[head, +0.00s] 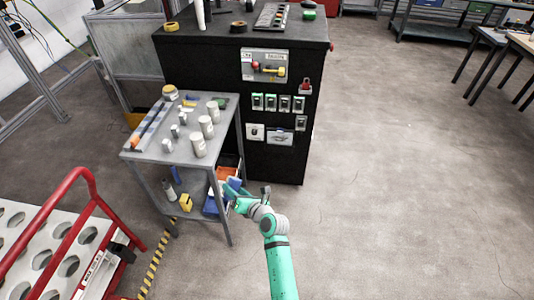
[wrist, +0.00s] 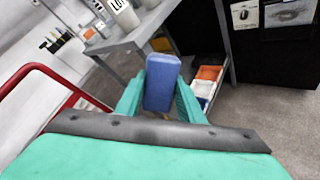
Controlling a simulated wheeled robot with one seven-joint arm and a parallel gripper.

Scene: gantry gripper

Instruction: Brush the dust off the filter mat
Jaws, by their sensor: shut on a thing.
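My gripper (wrist: 160,95) is shut on a blue block-like thing (wrist: 162,72), which stands up between the two green fingers in the wrist view. I cannot tell whether it is a brush; no bristles show. In the head view my gripper (head: 232,191) is beside the right front side of the grey metal cart (head: 190,155), below its top. A blue thing (head: 235,183) shows at the fingers there. I cannot make out a filter mat or dust in either view.
White labelled containers (head: 199,146) and small items stand on the cart top. Its lower shelf holds a yellow thing (head: 186,202) and bins, one orange (wrist: 208,73). A black cabinet (head: 280,165) stands behind. A red-railed rack (head: 75,235) is at left.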

